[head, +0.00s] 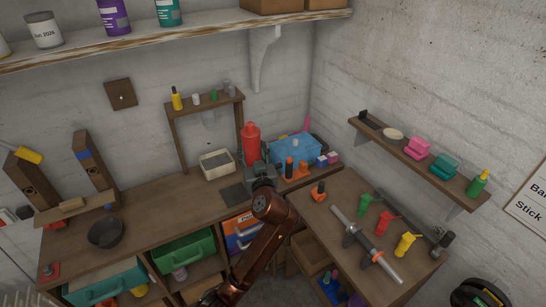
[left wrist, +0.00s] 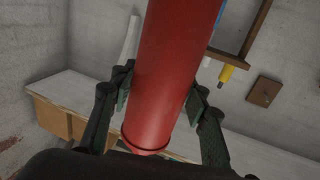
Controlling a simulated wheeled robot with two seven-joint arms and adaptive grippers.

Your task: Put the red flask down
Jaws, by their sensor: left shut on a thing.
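The red flask (head: 250,138) stands roughly upright above the back of the wooden workbench, near the corner. My left gripper (head: 257,170) is shut on it from the front, low on its body. In the left wrist view the red flask (left wrist: 172,75) fills the middle between the two dark fingers (left wrist: 160,98), one on each side. The flask's base is hidden behind the gripper in the head view, so I cannot tell whether it touches the bench. My right gripper is not in view.
A small wooden rack (head: 205,103) stands behind. A dark mat (head: 233,196) lies close to the gripper. The bench (head: 165,212) is mostly clear further left.

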